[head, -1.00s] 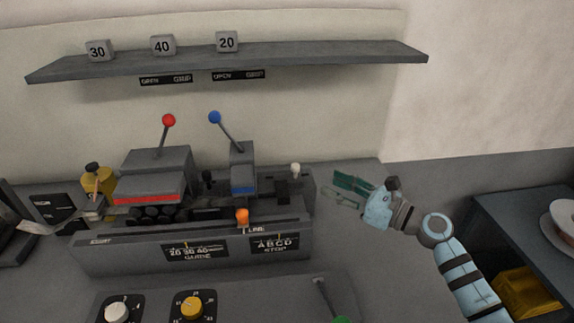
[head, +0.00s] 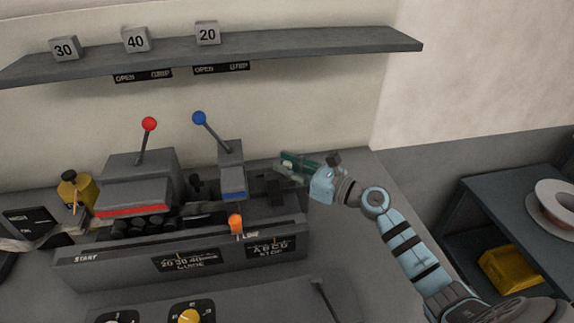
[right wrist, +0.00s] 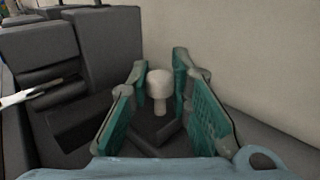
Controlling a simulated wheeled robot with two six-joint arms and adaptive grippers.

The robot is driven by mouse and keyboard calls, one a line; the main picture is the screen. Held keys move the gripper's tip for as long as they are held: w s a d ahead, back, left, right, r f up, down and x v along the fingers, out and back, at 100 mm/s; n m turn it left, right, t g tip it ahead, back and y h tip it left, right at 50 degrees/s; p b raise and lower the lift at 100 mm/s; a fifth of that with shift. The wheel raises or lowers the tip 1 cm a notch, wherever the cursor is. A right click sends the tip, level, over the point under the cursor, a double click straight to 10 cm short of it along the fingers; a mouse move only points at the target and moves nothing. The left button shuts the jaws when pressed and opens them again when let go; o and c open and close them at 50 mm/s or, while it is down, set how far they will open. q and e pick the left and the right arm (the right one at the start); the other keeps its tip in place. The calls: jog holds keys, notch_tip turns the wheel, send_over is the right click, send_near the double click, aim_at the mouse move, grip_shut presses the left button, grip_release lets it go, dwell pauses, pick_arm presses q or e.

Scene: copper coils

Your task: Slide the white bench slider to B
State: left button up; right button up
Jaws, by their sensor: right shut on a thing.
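The white bench slider's knob (right wrist: 158,84) stands upright between the teal fingers of my right gripper (right wrist: 166,100) in the right wrist view. In the head view my right gripper (head: 298,166) is at the right end of the machine bench and hides the knob. The A B C D STOP label (head: 271,247) is on the bench front, lower left of the gripper. I cannot tell which letter the slider stands at. My left gripper is not in view.
A blue-ball lever (head: 199,118) and a red-ball lever (head: 149,124) rise from machine blocks left of the gripper. An orange knob (head: 236,222) sits at the bench front. A shelf (head: 290,48) is above. A wall is behind the gripper.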

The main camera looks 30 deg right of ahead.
grip_shut()
jog(key=shift+w+a+r+p, duration=0.1)
jog(key=shift+a+r+p, duration=0.05)
jog(key=shift+a+p, duration=0.55)
jog(key=shift+w+a+p, duration=0.1)
jog(key=shift+a+p, duration=0.1)
jog(key=shift+p, duration=0.15)
jog(key=shift+f, duration=0.25)
jog(key=o, duration=0.9)
grip_release()
jog(key=shift+w, duration=0.1)
jog(key=v, duration=1.2)
jog(key=shift+a, duration=0.1)
jog(key=shift+f, duration=0.1)
